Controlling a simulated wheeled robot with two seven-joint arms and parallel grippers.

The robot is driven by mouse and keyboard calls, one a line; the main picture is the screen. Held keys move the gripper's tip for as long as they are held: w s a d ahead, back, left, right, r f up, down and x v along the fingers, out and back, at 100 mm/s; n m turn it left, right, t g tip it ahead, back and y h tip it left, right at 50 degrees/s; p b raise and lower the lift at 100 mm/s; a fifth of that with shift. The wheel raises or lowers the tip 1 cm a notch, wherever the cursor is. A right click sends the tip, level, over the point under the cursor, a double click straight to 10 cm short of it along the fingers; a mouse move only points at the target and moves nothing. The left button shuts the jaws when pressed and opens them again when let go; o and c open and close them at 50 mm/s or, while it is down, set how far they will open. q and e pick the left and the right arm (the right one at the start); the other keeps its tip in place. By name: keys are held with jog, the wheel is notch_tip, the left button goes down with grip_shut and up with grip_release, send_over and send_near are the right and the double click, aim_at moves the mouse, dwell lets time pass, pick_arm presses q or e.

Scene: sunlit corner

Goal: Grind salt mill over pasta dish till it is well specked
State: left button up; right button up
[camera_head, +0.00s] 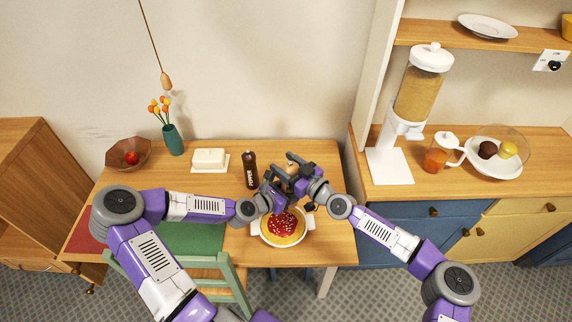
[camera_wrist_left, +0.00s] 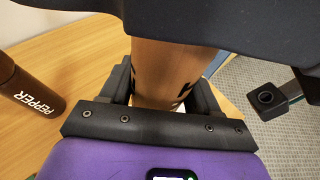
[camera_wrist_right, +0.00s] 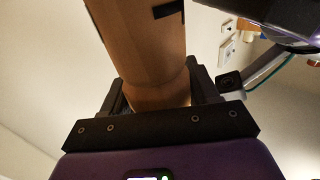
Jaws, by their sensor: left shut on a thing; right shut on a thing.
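The light wooden salt mill shows in the left wrist view (camera_wrist_left: 160,75) and in the right wrist view (camera_wrist_right: 145,50), with dark lettering on its side. My left gripper (camera_head: 281,184) is shut on its body. My right gripper (camera_head: 297,170) is shut on another part of it. In the head view the grippers mostly hide the mill, above and just behind the pasta dish (camera_head: 283,230). The dish is a white two-handled plate of yellow pasta with red sauce. Whether specks lie on the sauce is too small to tell.
A dark pepper mill (camera_head: 250,169) stands close to my left gripper. A butter dish (camera_head: 209,159), a green vase (camera_head: 173,140) and a fruit bowl (camera_head: 128,153) stand further left. A green chair (camera_head: 237,275) is at the table's front. A counter with a dispenser (camera_head: 421,90) is right.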

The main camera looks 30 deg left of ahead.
jog(key=shift+s+a+t, duration=0.2)
jog(key=shift+t, duration=0.1)
jog(key=shift+m+t, duration=0.3)
jog(key=shift+m, duration=0.1)
jog(key=shift+m+t+h, duration=0.5)
jog(key=shift+t, duration=0.3)
jog(key=m+t, duration=0.1)
jog(key=m+t+h, duration=0.1)
jog(key=t, duration=0.1)
jog(key=shift+w+d+h, duration=0.1)
jog(key=shift+w+h, duration=0.1)
jog(key=shift+h, duration=0.1)
jog(key=shift+w+d+m+t+h, duration=0.1)
jog(key=shift+m+t+h, duration=0.35)
jog(key=shift+m+t, duration=0.15)
jog(key=shift+w+d+m+t+h, duration=0.1)
jog(key=shift+m+t+h, duration=0.4)
jog(key=shift+t, duration=0.1)
jog(key=shift+w, duration=0.1)
jog(key=o, duration=0.7)
jog(key=shift+d, duration=0.1)
jog(key=v, duration=1.2)
